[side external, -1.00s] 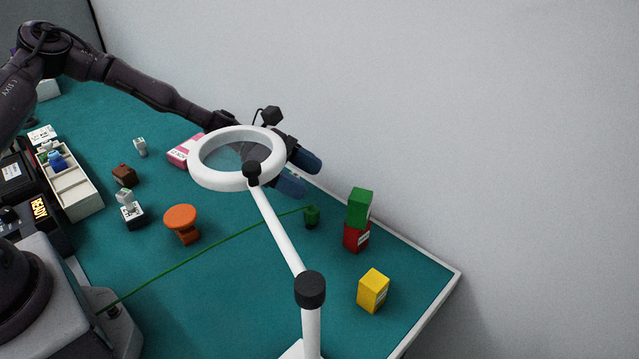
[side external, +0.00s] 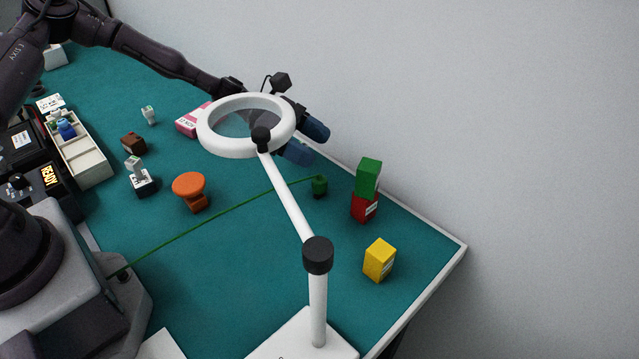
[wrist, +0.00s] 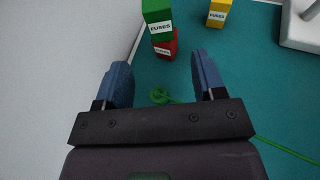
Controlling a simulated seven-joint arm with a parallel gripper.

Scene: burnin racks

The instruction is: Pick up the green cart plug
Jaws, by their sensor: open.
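The green cart plug (side external: 319,187) sits on the teal mat, with its green cable running off toward the lower left. My gripper (side external: 316,143) has its two blue fingers apart and empty, above and behind the plug in the side view. In the wrist view the plug (wrist: 158,95) shows between the open fingers of my gripper (wrist: 160,60), its lower part close to the gripper body's edge in the picture. The plug is apart from both fingers in the side view.
A green fuse box (side external: 368,178) stands on a red one (side external: 364,207) just right of the plug. A yellow box (side external: 379,260) is nearer. A white ring magnifier (side external: 244,147) on a stand partly covers my gripper. An orange knob-like object (side external: 189,187) stands left.

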